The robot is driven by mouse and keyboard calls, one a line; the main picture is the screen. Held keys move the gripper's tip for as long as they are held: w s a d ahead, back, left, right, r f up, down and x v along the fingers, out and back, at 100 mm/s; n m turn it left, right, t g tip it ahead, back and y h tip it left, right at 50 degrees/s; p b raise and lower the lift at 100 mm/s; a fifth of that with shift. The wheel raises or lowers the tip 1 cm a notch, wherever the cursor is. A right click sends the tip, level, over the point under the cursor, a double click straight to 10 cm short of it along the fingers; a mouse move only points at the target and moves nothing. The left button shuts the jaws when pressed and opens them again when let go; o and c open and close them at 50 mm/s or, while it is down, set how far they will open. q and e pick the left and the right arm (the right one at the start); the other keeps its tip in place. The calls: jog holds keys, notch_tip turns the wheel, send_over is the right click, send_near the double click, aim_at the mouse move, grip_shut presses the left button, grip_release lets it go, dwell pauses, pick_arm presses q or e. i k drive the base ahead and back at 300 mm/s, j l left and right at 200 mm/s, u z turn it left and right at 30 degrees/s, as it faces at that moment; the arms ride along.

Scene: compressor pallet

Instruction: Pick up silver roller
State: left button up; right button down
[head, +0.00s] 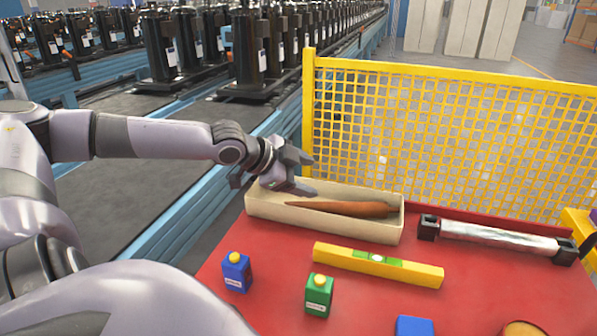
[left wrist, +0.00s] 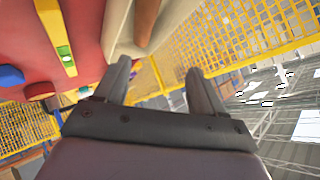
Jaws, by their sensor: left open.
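The silver roller (head: 500,237) lies at the back right of the red table (head: 480,290), on dark end supports, close to the yellow mesh fence. My left gripper (head: 308,175) is open and empty. It is above the left part of a cream box, well to the left of the roller and apart from it. In the left wrist view my left gripper's two fingers (left wrist: 162,80) stand apart with nothing between them. I cannot make out the roller in the left wrist view. My right gripper is not in view.
The cream box (head: 325,226) holds a brown carrot-like object (head: 350,208). A yellow level (head: 378,265), a blue bottle (head: 237,273), a green bottle (head: 318,296) and a blue block (head: 413,327) are on the table. The yellow mesh fence (head: 450,136) stands behind.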

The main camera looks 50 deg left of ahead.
aim_at(509, 240)
jog(key=k+l, duration=0.35)
jog(key=l, duration=0.15)
jog(key=k+l, duration=0.4)
jog(key=l, duration=0.1)
